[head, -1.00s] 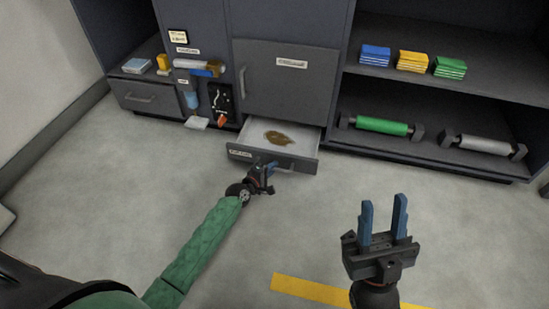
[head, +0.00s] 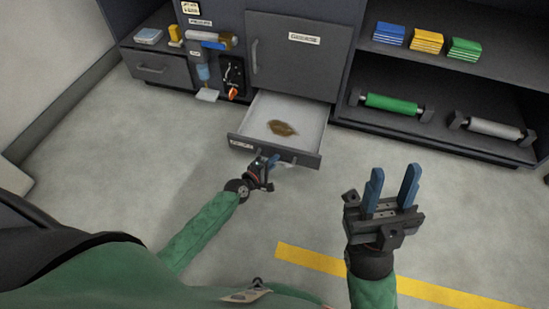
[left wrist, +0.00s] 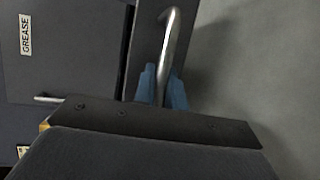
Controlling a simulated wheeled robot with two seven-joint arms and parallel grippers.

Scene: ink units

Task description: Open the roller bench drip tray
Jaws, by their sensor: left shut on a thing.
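The drip tray (head: 303,112) is a drawer low in the dark bench, pulled well out, with a brown stain (head: 283,128) on its pale floor. My left gripper (head: 267,165) is at the tray's front and shut on its handle (head: 290,164). In the left wrist view the blue fingers (left wrist: 161,88) are on either side of the curved metal handle (left wrist: 172,48). My right gripper (head: 392,190) is open and empty, over the floor to the right of the tray.
A closed door (head: 297,58) is above the tray. A closed drawer (head: 160,68) is at the left. Shelves on the right hold coloured stacks (head: 426,40), a green roller (head: 392,103) and a grey roller (head: 492,127). The floor in front is clear, with a yellow stripe (head: 400,283).

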